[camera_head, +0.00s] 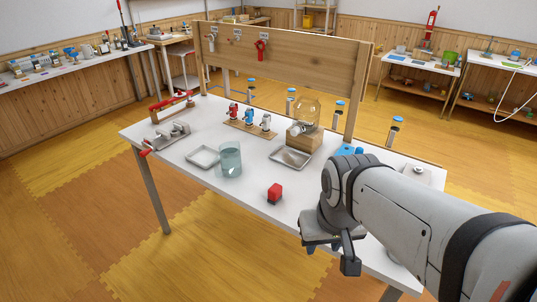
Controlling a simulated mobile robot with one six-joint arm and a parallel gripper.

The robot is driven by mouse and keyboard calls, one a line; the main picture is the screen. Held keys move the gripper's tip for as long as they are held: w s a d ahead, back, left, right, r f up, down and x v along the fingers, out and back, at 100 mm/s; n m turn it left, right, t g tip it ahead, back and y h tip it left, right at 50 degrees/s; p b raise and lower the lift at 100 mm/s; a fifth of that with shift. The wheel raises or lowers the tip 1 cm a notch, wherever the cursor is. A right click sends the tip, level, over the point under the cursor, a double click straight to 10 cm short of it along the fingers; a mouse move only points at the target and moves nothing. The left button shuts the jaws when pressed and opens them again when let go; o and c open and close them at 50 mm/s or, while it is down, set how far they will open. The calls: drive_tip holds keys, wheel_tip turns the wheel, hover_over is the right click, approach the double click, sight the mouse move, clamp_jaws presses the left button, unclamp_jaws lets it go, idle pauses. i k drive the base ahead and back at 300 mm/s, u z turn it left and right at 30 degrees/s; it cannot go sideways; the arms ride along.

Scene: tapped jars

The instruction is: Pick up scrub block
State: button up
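A small red block (275,192) with a darker lower part lies on the white table (240,222) near its front edge; it looks like the scrub block. My gripper (331,256) is to the right of the block and nearer the camera, apart from it. Its fingers look spread, with nothing seen between them. Part of the gripper is hidden behind its own wrist.
A glass beaker (229,160) and a shallow tray (203,157) stand left of the block. Another tray (290,157) lies behind it, before a tapped glass jar (306,112) on a wooden stand. A clamp (170,137) is at the left. The tabletop around the block is clear.

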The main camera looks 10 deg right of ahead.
sight(274, 192)
drive_tip(key=z, duration=1.65)
drive_tip(key=k, duration=1.3)
drive_tip(key=u, duration=1.35)
drive_tip(key=i, duration=1.7)
drive_tip(key=u, duration=0.05)
